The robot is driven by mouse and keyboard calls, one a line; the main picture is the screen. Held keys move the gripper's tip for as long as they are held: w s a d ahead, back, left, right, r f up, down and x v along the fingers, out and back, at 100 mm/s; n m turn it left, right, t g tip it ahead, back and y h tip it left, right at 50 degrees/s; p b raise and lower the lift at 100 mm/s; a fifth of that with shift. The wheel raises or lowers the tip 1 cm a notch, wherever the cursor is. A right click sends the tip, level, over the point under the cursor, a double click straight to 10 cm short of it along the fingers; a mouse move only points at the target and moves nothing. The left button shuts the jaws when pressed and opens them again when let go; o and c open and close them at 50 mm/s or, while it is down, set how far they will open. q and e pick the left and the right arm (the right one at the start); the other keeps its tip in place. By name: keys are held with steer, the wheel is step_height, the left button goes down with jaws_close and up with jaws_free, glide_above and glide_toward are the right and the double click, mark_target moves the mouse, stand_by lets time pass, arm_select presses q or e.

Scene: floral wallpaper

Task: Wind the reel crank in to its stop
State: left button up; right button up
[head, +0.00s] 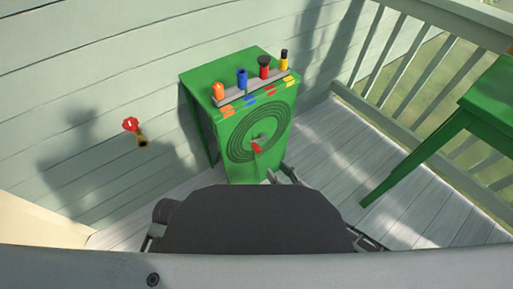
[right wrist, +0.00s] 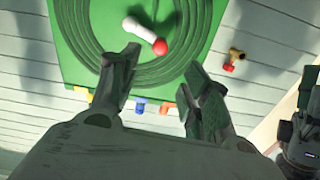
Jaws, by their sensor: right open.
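The hose reel (head: 233,150) is a dark green ring coil on the front of a green cabinet, and it fills the top of the right wrist view (right wrist: 85,40). Its crank is a short pale arm (right wrist: 138,30) with a red knob (right wrist: 160,46); the knob also shows in the head view (head: 257,148). My right gripper (head: 279,174) is open and empty, below and slightly right of the knob in the head view. In the right wrist view the knob appears just past the gap between its fingertips (right wrist: 163,62), with no clear contact. Part of my left arm's end (right wrist: 305,125) shows at the right edge; its jaws are unclear.
Orange, blue, red-black and yellow-black hose fittings stand in a grey rack (head: 253,89) on the cabinet (head: 190,80). A brass tap with a red handle (head: 131,125) is on the left wall. A green table (head: 488,100) stands right, before a railing (head: 420,125). Deck between is clear.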

mark_target(260, 151)
stand_by(0.5)
steer(key=b+x, duration=0.4)
steer(key=x, duration=0.8)
steer(key=shift+w+a, duration=0.15)
steer(key=shift+w, duration=0.15)
arm_select(q)
step_height(260, 151, down, 9)
steer(key=d+t+h, duration=0.1)
steer(key=d, duration=0.1)
steer(key=shift+w+r+n+t, duration=0.2)
steer(key=shift+w+n+t, duration=0.1)
steer(key=shift+n, duration=0.1)
arm_select(e)
steer(key=shift+w+a, duration=0.35)
steer(key=shift+w, duration=0.1)
jaws_close()
